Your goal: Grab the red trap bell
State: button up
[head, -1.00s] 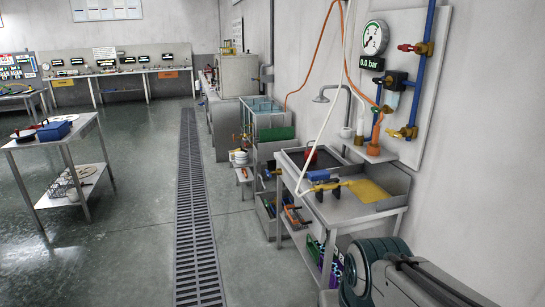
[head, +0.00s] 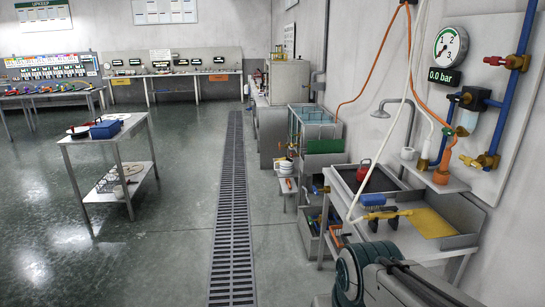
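A small red object with a dark handle-like top, which looks like the red trap bell (head: 363,170), sits at the dark basin (head: 379,182) in the bench along the right wall. It is small in the picture, so its exact shape and what it rests on are hard to tell. Part of my arm shows at the bottom right, in front of the bench. My gripper itself is not in view.
A steel trolley (head: 104,147) stands left. The floor around the drain grate (head: 232,200) is clear.

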aim_at(362, 171)
jog(key=i, duration=3.65)
jog(key=z, duration=1.8)
